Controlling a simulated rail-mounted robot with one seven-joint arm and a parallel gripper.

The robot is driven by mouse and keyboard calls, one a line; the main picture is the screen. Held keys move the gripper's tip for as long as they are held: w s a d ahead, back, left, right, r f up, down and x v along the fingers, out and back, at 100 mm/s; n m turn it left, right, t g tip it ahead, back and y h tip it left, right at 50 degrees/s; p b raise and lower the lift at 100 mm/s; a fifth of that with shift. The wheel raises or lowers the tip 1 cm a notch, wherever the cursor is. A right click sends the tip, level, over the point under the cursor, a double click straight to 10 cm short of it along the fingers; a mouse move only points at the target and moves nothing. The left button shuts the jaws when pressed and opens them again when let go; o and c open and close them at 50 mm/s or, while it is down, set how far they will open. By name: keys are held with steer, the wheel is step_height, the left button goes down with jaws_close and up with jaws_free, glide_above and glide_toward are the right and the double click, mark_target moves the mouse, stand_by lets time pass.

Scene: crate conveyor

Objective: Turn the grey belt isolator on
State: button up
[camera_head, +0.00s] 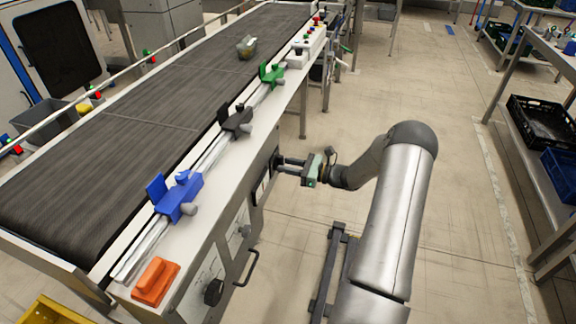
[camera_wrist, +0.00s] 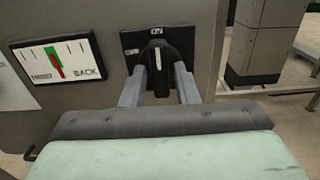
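The belt isolator is a black rotary handle (camera_wrist: 158,57) with a white mark, on a black plate (camera_wrist: 130,40) on the conveyor's grey side. The plate reads ON at the top, and the white mark stands about upright, toward that word. My gripper (camera_wrist: 160,72) has one finger on each side of the handle. Whether both fingers press on it cannot be told. In the head view my gripper (camera_head: 281,166) reaches left to the conveyor's side, and the handle there is largely hidden by the fingers.
A gauge label (camera_wrist: 57,60) with a red and green pointer and the word BACK sits left of the plate. Another black knob (camera_head: 213,292) and a bar handle (camera_head: 248,268) are nearer on the conveyor side. Blue (camera_head: 180,196), black (camera_head: 237,121) and green (camera_head: 272,75) clamps line the rail.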

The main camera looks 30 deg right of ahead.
steer(key=shift+o, duration=0.6)
steer(key=v, duration=1.7)
steer(key=shift+d+b, duration=0.2)
steer(key=shift+b, duration=0.25)
steer(key=shift+s+r, duration=0.1)
steer(key=s+a+r+n+g+h+p, duration=0.1)
steer(key=s+a+r+n+g+p, duration=0.1)
steer(key=a+r+n+g, duration=0.45)
steer(key=s+a+r+n+g+h+p, duration=0.1)
steer(key=s+a+r+n+g, duration=0.15)
steer(key=a, duration=0.75)
steer(key=s+a+r+n+g+h+p, duration=0.1)
steer(key=a+r+n+g+p, duration=0.1)
steer(key=a+r+n+g, duration=0.45)
steer(key=s+a+r+n+t+h+p, duration=0.1)
steer(key=s+a+r+n+h+p, duration=0.1)
steer(key=s, duration=0.7)
steer(key=s+a+r+n+t+h+p, duration=0.2)
steer(key=s+a+r+n+h, duration=0.3)
steer(key=s+a+n+h, duration=0.2)
steer(key=s+n, duration=0.2)
steer(key=shift+n+h, duration=0.35)
steer(key=shift+h, duration=0.05)
